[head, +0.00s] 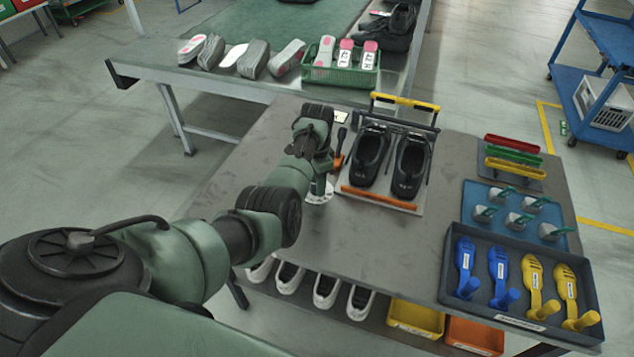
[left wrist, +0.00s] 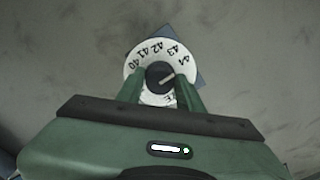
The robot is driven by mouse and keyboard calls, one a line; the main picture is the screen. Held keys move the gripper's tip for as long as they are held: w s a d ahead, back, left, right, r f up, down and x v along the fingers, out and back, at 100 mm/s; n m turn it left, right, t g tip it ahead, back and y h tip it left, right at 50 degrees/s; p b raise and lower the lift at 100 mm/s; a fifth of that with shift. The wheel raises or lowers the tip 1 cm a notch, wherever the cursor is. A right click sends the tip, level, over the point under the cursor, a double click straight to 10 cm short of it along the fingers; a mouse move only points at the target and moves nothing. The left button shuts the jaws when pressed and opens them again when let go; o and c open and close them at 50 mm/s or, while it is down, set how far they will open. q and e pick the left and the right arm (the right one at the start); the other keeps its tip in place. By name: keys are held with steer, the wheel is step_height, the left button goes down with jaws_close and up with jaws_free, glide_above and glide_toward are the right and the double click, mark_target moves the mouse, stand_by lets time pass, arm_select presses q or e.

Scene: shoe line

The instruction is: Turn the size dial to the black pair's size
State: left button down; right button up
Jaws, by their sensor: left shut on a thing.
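The size dial (left wrist: 137,74) is a white disc with the numbers 40 to 44 and a black knob (left wrist: 158,73) in the middle. A light pointer line on the knob points right and slightly up, near the 44. My left gripper (left wrist: 161,84) has its green fingers on both sides of the knob, shut on it. In the head view the dial (head: 318,197) lies at the table's left part, partly hidden by my left gripper. The black pair (head: 369,152) stands toes forward in a rack to its right; its size cannot be read. My right gripper is out of view.
An orange bar (head: 379,198) crosses the rack's front. An orange-handled tool (head: 339,160) is close to my left gripper. On the right are a blue tray (head: 484,193) and a dark tray (head: 452,296) of blue and yellow shoe forms. The table's front middle is clear.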

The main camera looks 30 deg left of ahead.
arm_select(q)
steer(key=n+p, duration=0.1)
steer(key=n, duration=0.1)
steer(key=shift+r+n+p, duration=0.15)
steer(key=shift+n+p, duration=0.15)
steer(key=n+p, duration=0.1)
steer(key=n, duration=0.1)
steer(key=shift+n, duration=0.3)
steer(key=n+p, duration=0.1)
steer(key=n, duration=0.2)
steer(key=shift+n, duration=1.7)
steer(key=c, duration=0.9)
jaws_free()
